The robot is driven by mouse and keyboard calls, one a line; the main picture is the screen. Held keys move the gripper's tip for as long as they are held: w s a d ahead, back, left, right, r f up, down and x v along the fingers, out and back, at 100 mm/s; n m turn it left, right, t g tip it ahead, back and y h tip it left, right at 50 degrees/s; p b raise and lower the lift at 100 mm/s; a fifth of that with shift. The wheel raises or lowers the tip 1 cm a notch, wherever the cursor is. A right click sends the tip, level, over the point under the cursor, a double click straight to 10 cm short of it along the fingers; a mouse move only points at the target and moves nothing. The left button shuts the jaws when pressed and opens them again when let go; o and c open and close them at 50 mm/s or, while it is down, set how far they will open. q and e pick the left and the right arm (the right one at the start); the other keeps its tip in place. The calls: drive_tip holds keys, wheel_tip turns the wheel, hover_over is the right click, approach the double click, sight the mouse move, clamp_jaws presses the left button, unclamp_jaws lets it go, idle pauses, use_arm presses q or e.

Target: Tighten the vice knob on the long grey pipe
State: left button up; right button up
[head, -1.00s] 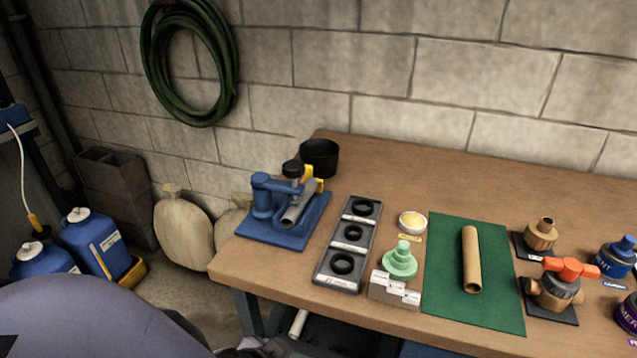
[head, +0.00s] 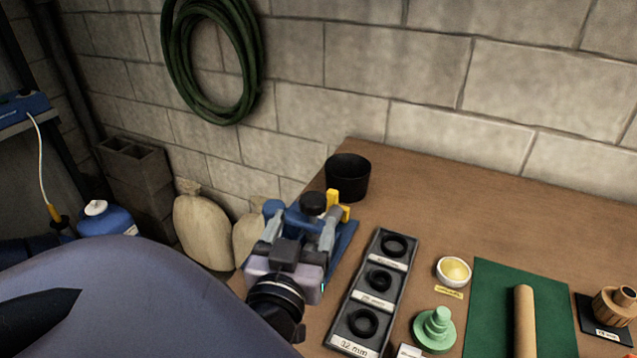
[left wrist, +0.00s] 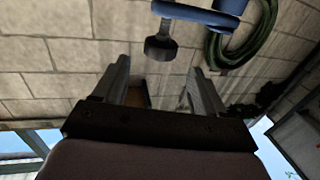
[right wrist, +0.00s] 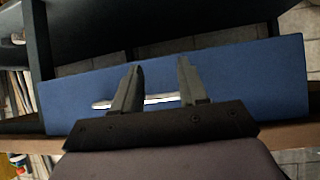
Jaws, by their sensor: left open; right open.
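The blue vice (head: 345,238) stands at the table's left end, partly hidden by my left gripper (head: 300,228). Its black knob (head: 313,203) sits on top. The grey pipe (head: 338,214) is clamped in it, only a short part showing, near a yellow piece (head: 345,197). In the left wrist view the knob (left wrist: 160,46) hangs from a blue vice part (left wrist: 195,14), ahead of and between the open, empty fingers. My right gripper (right wrist: 155,78) is open and empty, facing a blue panel with a light handle; it is outside the head view.
A black cup (head: 347,178) stands behind the vice. A dark tray of rings (head: 365,290) lies to its right. A bowl (head: 453,271), a green stepped piece (head: 434,328) and a green mat (head: 490,300) are farther right. The table's back is clear. The blue panel (right wrist: 235,80) is close to my right gripper.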

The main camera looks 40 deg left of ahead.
sight(311, 205)
use_arm(q)
drive_tip(key=shift+w, duration=0.15)
drive_tip(key=shift+b+x, duration=0.6)
drive_tip(key=shift+x, duration=0.2)
drive_tip(key=x, duration=0.1)
drive_tip(key=p+x, duration=0.1)
drive_tip(key=x, duration=0.1)
drive_tip(key=shift+w+a+r, duration=0.2)
drive_tip(key=shift+w+r, duration=0.05)
drive_tip(key=shift+w, duration=0.05)
drive_tip(key=shift+p+x, duration=0.35)
drive_tip(key=shift+x, duration=0.45)
drive_tip(key=shift+f, duration=0.2)
drive_tip(key=shift+c, duration=0.4)
drive_tip(key=c, duration=0.9)
